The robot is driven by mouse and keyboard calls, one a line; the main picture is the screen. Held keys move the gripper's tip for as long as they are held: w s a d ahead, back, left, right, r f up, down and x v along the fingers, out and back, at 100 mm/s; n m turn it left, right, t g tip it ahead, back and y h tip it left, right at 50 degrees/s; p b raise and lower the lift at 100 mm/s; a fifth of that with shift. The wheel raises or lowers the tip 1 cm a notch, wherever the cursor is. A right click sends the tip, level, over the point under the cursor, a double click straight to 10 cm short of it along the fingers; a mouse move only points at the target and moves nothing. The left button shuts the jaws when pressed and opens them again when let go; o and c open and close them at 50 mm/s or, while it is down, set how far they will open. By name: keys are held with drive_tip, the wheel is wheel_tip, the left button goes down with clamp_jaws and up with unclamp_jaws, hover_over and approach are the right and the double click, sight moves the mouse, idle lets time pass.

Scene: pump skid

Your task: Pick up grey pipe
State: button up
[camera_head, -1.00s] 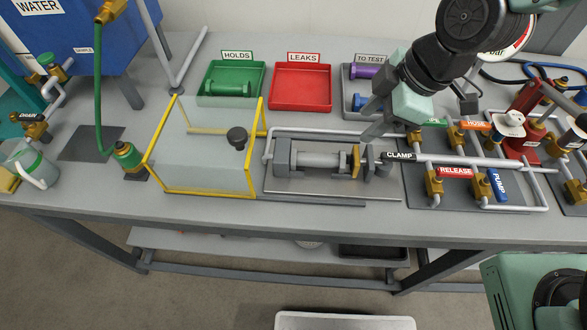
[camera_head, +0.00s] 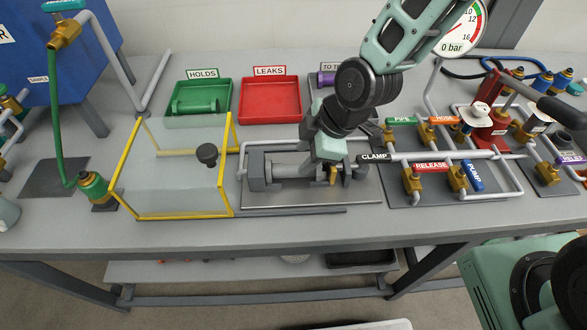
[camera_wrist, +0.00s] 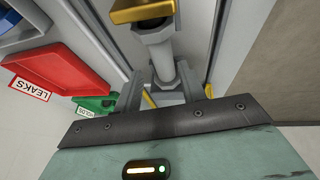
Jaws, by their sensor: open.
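The grey pipe (camera_head: 293,171) lies horizontally in the test fixture, between a grey end block (camera_head: 257,178) and the brass-coloured end piece (camera_head: 333,174). My gripper (camera_head: 322,172) is over the right part of the pipe, pointing down, and hides some of it. In the wrist view the pipe (camera_wrist: 164,58) runs between the two open fingers of my gripper (camera_wrist: 160,85), one on each side. Whether the fingers touch it cannot be told. The brass piece (camera_wrist: 142,11) shows at the top of that view.
The yellow-framed clear guard (camera_head: 180,211) stands left of the fixture. Behind are the green HOLDS tray (camera_head: 176,104) with a green pipe (camera_head: 199,108), the empty red LEAKS tray (camera_head: 270,100), and a purple pipe (camera_head: 327,78). Valves and the CLAMP handle (camera_head: 400,156) are close on the right.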

sight(297, 167)
drive_tip(key=shift+p+x, duration=0.65)
drive_tip(key=shift+x, duration=2.15)
drive_tip(key=shift+s, duration=0.2)
clamp_jaws()
